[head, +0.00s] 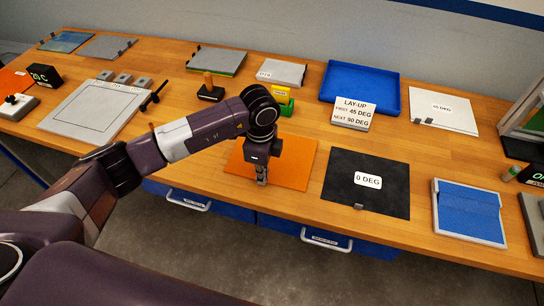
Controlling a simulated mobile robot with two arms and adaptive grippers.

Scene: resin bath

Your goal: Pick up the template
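No object in the head view is labelled as the template, so I cannot tell for sure which one it is. My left gripper (262,176) points down over the front half of a flat orange sheet (295,166) on the bench. The wrist hides part of that sheet. The fingers look close together, but I cannot tell whether they hold anything or touch the sheet. A black sheet labelled 0 DEG (340,193) with a small grey tab lies just right of the orange sheet. My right gripper is out of view.
A lay-up sign (352,113) stands before a blue tray (362,77). A white sheet labelled 45 DEG (455,110) lies behind right. A blue pad in a grey frame (436,210) lies front right. A grey outlined board (75,122) lies left. Yellow and green blocks (285,104) stand behind the wrist.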

